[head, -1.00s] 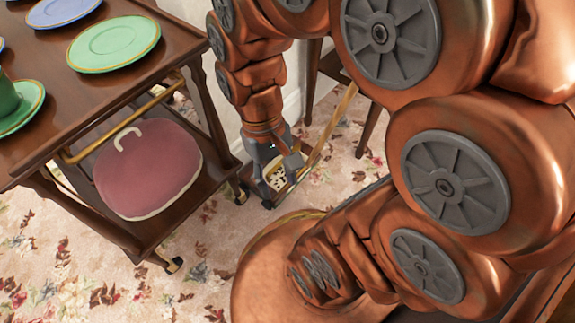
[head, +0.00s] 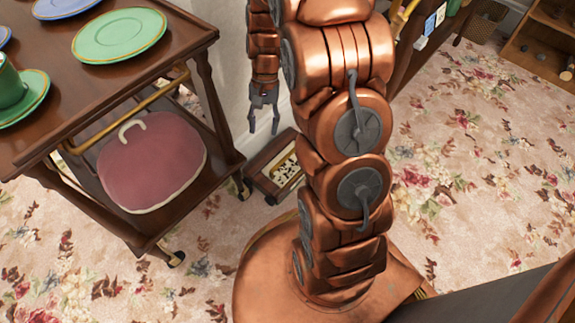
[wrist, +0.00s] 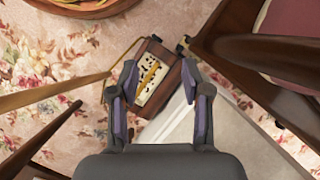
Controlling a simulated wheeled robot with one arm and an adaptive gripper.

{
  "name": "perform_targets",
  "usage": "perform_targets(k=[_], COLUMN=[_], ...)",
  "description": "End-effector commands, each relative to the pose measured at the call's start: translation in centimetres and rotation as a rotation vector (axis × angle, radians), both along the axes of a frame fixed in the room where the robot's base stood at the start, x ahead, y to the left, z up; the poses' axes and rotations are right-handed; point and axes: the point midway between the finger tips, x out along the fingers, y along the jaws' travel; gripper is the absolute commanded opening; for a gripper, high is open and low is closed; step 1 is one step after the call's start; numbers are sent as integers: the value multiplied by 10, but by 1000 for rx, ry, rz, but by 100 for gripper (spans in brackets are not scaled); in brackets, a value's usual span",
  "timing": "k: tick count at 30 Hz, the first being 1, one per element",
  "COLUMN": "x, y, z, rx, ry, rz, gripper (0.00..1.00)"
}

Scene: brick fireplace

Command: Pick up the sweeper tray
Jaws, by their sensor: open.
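The sweeper tray (head: 268,183) is a small dark wooden box with a cream, dark-speckled panel on top. It is on the floor by the wall, just right of the trolley, with its right part hidden behind my arm. My gripper (head: 263,132) points down above the tray, apart from it, with its fingers spread and nothing held. In the wrist view, the tray (wrist: 169,87) shows between and beyond the open fingers (wrist: 160,70), tilted in the picture. A yellow bar lies across its panel there.
A wooden trolley (head: 165,58) with green plates (head: 120,36) on top and a pink cushion-like item (head: 152,168) on its lower shelf stands close left. The white wall (head: 232,70) is behind. Wooden legs or poles (wrist: 50,97) show left in the wrist view. Flowered carpet is open at right.

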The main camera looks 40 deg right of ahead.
Motion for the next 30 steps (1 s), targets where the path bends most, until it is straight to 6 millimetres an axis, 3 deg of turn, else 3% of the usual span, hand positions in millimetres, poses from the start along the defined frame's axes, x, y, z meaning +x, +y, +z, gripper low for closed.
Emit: perform_targets(k=[6, 15, 24, 30], x=[31, 58, 66, 66], y=[-35, -83, -126, -144], z=[-54, -133, -217, -252], rx=[8, 16, 25, 26], ry=[17, 36, 59, 67], rz=[-145, -340, -530, -610], gripper=[48, 48, 48, 48])
